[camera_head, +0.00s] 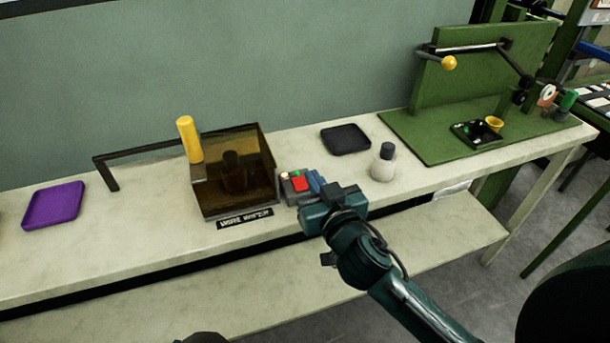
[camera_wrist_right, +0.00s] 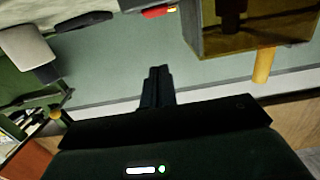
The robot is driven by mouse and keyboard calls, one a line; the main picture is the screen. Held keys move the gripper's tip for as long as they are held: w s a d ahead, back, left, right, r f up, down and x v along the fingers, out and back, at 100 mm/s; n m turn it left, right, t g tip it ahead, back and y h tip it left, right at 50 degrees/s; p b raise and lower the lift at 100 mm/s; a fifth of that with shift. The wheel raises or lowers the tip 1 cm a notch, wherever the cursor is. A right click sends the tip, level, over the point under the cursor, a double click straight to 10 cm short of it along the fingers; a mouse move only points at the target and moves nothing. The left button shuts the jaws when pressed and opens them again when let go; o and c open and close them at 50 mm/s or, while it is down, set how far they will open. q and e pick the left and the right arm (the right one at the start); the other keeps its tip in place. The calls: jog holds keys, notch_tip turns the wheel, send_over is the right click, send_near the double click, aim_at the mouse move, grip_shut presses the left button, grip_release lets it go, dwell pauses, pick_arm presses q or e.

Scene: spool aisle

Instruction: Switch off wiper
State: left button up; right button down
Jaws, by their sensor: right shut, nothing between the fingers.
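The wiper is a box with amber see-through walls (camera_head: 236,180) on the bench, with a dark part inside and a yellow upright handle (camera_head: 189,139) at its left. A label plate (camera_head: 245,218) lies at its front. Just right of it is a small grey control box with a red button (camera_head: 299,184), a green spot and a pale spot on top. The red part also shows in the right wrist view (camera_wrist_right: 158,12). My right gripper (camera_head: 317,182) is shut and empty, close beside the control box's right side; I cannot tell whether it touches. Its fingers (camera_wrist_right: 157,84) are together. My left gripper is not in view.
A purple tray (camera_head: 54,204) lies at the left of the bench. A black tray (camera_head: 346,139) and a white bottle with a dark cap (camera_head: 383,163) stand right of the wiper. A green fixture (camera_head: 487,70) with a jointed arm is at the far right.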

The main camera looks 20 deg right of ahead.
aim_at(305, 186)
jog(key=w, duration=0.5)
jog(key=shift+w+f, duration=0.25)
jog(key=shift+w, duration=0.1)
notch_tip(305, 186, down, 3)
jog(key=shift+a+r, duration=0.1)
jog(key=shift+f, duration=0.55)
